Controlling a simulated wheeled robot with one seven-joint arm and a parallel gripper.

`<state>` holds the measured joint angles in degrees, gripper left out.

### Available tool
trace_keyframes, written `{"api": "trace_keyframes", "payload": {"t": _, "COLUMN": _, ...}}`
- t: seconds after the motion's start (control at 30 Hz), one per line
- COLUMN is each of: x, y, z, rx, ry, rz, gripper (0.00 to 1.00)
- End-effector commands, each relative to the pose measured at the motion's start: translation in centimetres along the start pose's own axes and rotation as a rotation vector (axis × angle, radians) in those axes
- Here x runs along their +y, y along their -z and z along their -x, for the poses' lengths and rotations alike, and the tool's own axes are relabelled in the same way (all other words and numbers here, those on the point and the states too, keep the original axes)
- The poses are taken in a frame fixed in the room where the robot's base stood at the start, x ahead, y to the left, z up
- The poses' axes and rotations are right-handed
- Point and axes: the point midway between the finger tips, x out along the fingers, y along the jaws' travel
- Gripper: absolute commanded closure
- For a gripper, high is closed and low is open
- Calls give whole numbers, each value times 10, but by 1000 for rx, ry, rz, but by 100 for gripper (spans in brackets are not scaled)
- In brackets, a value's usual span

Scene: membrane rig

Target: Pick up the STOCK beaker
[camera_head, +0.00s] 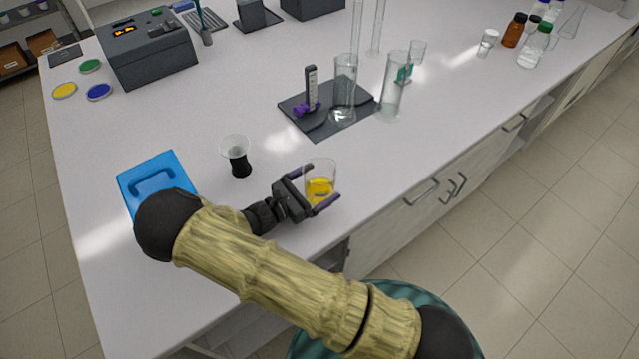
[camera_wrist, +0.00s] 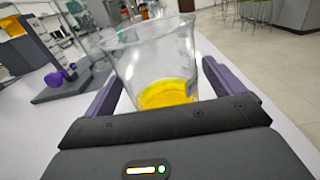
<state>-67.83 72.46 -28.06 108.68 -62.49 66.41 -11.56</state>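A clear glass beaker (camera_head: 320,176) with yellow liquid in its lower part stands upright near the front edge of the bench. I cannot read any label on it, so the name STOCK does not show. My gripper (camera_head: 321,185) is low at the bench, with its purple fingers on either side of this beaker. In the wrist view the beaker (camera_wrist: 160,68) stands between the fingers. A gap shows between the beaker's lower part and the right finger, and the gripper looks open. The left finger is partly seen through or behind the glass.
A dark-based funnel-shaped vessel (camera_head: 238,161) stands left of my gripper, near a blue handled box (camera_head: 150,176). A dark stand (camera_head: 318,122) and tall glass cylinders (camera_head: 393,88) stand behind. The bench's front edge (camera_head: 398,203) is close on the right.

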Motion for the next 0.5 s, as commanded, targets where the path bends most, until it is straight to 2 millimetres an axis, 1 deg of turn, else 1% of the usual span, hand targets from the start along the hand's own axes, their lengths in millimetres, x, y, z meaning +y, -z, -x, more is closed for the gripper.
{"api": "trace_keyframes", "payload": {"t": 0.03, "x": 0, "y": 0, "z": 0, "rx": 0, "ry": 0, "rz": 0, "gripper": 17}}
{"api": "trace_keyframes", "payload": {"t": 0.23, "x": 0, "y": 0, "z": 0, "rx": 0, "ry": 0, "rz": 0, "gripper": 56}}
{"api": "trace_keyframes", "payload": {"t": 0.27, "x": 0, "y": -1, "z": 0, "rx": -1, "ry": 0, "rz": -1, "gripper": 59}}
{"api": "trace_keyframes", "payload": {"t": 0.5, "x": 0, "y": -1, "z": 0, "rx": -1, "ry": 0, "rz": 0, "gripper": 59}}
